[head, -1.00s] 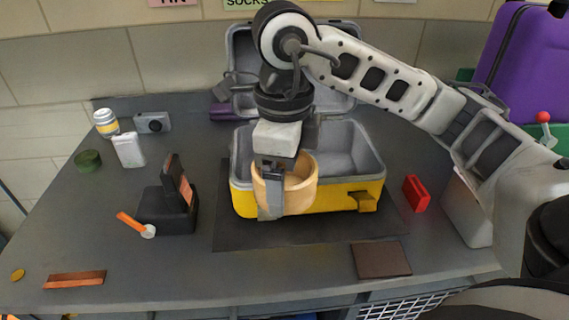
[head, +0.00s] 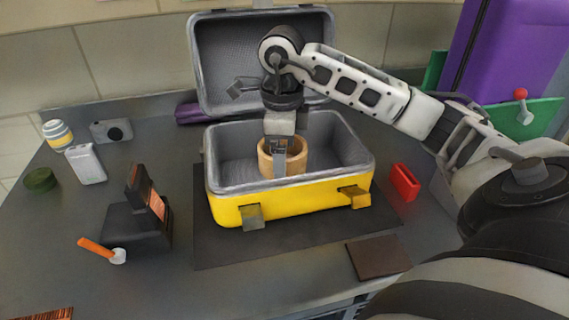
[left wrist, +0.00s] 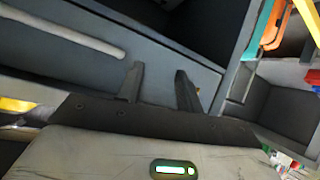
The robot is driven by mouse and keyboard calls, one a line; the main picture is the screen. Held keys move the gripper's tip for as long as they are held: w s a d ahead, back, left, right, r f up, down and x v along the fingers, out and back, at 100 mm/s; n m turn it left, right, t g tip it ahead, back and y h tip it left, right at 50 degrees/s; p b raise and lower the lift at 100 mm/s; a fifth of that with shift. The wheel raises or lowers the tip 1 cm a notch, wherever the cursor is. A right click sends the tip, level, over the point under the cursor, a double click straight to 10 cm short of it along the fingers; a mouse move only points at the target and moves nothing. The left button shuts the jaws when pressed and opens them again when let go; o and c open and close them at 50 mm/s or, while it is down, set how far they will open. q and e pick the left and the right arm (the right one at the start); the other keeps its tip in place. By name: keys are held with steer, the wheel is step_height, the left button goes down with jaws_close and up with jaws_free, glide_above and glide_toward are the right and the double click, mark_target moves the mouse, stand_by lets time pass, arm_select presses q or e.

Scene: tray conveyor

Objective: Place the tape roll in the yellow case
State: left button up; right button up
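The yellow case (head: 295,209) stands open on a dark mat, its grey lid (head: 207,65) raised at the back. The tan tape roll (head: 297,161) is inside the case's grey cavity, toward the middle. My right gripper (head: 279,165) points down and is shut on the near wall of the roll. I cannot tell whether the roll touches the case floor. My left gripper is outside the head view. In the left wrist view my left gripper (left wrist: 160,88) has its fingers apart with nothing between them.
A black tape dispenser (head: 137,223), an orange-handled tool (head: 95,246), a white box (head: 86,164), a camera (head: 111,131) and a green tin (head: 40,180) are left of the case. A red box (head: 404,182) and a brown square (head: 378,257) are at right. A purple suitcase (head: 507,60) stands behind.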

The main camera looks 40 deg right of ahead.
steer(key=shift+w+d+f, duration=0.1)
steer(key=shift+d+f, duration=0.1)
steer(key=shift+w+d+f, duration=0.1)
steer(key=shift+d+f, duration=0.05)
steer(key=shift+f, duration=0.8)
steer(key=shift+w+d+f, duration=0.1)
steer(key=shift+d+f, duration=0.05)
steer(key=shift+f, duration=0.8)
steer(key=shift+f, duration=0.15)
steer(key=o, duration=1)
steer(key=shift+s, duration=0.1)
steer(key=shift+c, duration=0.2)
step_height(320, 180, up, 12)
steer(key=shift+r+p, duration=0.15)
steer(key=shift+p, duration=0.85)
